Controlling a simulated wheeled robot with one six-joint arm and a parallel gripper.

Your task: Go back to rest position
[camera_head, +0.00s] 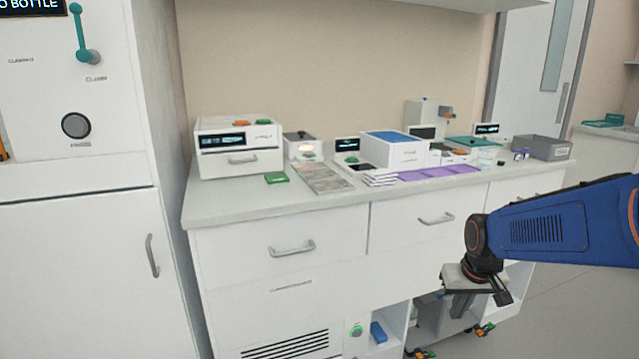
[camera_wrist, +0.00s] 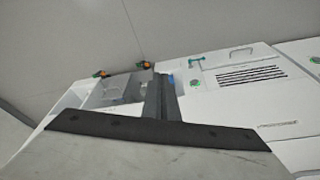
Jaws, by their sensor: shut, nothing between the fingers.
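My gripper (camera_head: 461,303) hangs at the lower right in the head view, below the blue arm link and in front of the white cabinet under the counter. It points downward and holds nothing. In the wrist view the closed fingers (camera_wrist: 160,97) show as a narrow dark strip near the middle, with the cabinet front and floor beyond. The fingers are shut together.
The counter (camera_head: 225,207) carries a white instrument (camera_head: 240,163), a blue-topped box (camera_head: 393,150), purple mats (camera_head: 440,172) and a grey bin (camera_head: 543,147). A tall white cabinet (camera_head: 80,260) stands at left. Open floor (camera_head: 570,310) lies at right.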

